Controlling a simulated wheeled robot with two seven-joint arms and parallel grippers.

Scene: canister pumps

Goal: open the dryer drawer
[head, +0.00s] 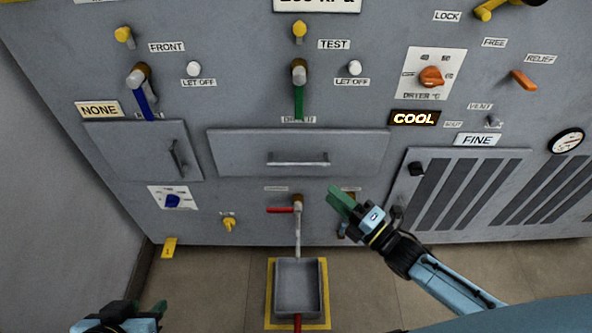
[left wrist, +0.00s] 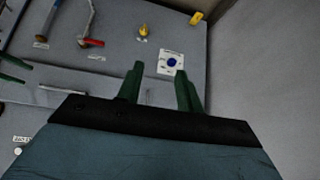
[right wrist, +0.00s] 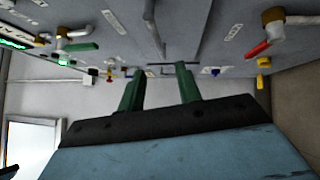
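A wide grey drawer front (head: 240,150) with a horizontal bar handle (head: 298,162) sits in the middle of the grey panel. It looks flush with the panel, so closed. No readable label marks it as the dryer drawer. My right gripper (head: 338,195) is below and right of the handle, apart from it. Its green fingers stand apart and empty in the right wrist view (right wrist: 160,85). My left gripper (head: 152,310) is low at the bottom left, far from the drawer. Its fingers are also apart and empty in the left wrist view (left wrist: 158,85).
A door with a slanted handle (head: 178,158) is left of the drawer. A green-handled lever (head: 299,95) hangs above it. A red-handled valve (head: 282,210) and a pipe are below, over a grey tray (head: 280,290) on the floor. The dryer dial (head: 432,77) and lit COOL sign (head: 414,118) are right.

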